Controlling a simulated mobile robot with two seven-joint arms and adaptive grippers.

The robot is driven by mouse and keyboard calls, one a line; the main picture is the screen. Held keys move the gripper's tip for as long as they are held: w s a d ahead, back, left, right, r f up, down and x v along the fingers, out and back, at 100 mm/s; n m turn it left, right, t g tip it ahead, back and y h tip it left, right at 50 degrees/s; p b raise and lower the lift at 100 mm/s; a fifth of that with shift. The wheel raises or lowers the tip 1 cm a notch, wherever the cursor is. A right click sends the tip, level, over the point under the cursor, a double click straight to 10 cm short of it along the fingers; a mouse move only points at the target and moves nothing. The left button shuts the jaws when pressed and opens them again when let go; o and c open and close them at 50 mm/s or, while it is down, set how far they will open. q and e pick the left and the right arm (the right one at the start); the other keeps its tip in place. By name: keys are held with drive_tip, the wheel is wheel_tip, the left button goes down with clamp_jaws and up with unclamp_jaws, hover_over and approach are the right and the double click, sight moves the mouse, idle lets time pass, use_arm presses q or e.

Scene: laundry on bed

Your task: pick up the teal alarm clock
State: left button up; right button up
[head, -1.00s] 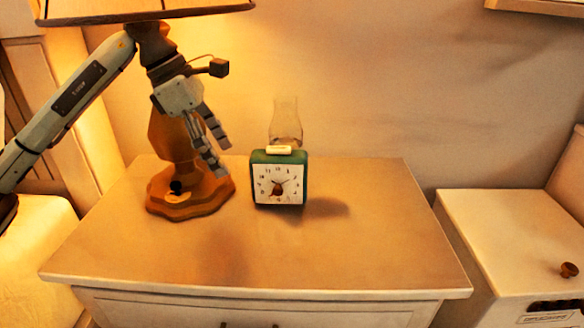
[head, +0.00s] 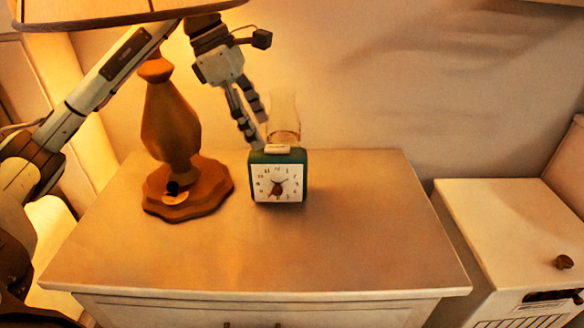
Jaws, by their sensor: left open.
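The teal alarm clock (head: 278,177) stands upright on the nightstand top, its white square face toward me and a pale bar on its top. My left gripper (head: 258,134) is open and empty, its fingers pointing down just above and behind the clock's upper left edge. I cannot tell whether a fingertip touches the clock. My right gripper is not in view.
A lamp with a wooden base (head: 188,190) stands left of the clock, beneath my left arm. A clear glass (head: 284,118) stands behind the clock. The nightstand top (head: 340,235) is free in front and right. A white cabinet (head: 500,225) stands at right.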

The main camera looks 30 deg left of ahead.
sight(274, 147)
use_arm(q)
drive_tip(key=shift+w+d+f, duration=0.35)
drive_tip(key=shift+w+f, duration=0.3)
drive_tip(key=shift+w, duration=0.05)
drive_tip(key=shift+d+f, duration=0.1)
drive_tip(key=shift+f, duration=0.3)
drive_tip(key=shift+x, duration=2.75)
drive_tip(key=shift+r, duration=0.1)
clamp_jaws()
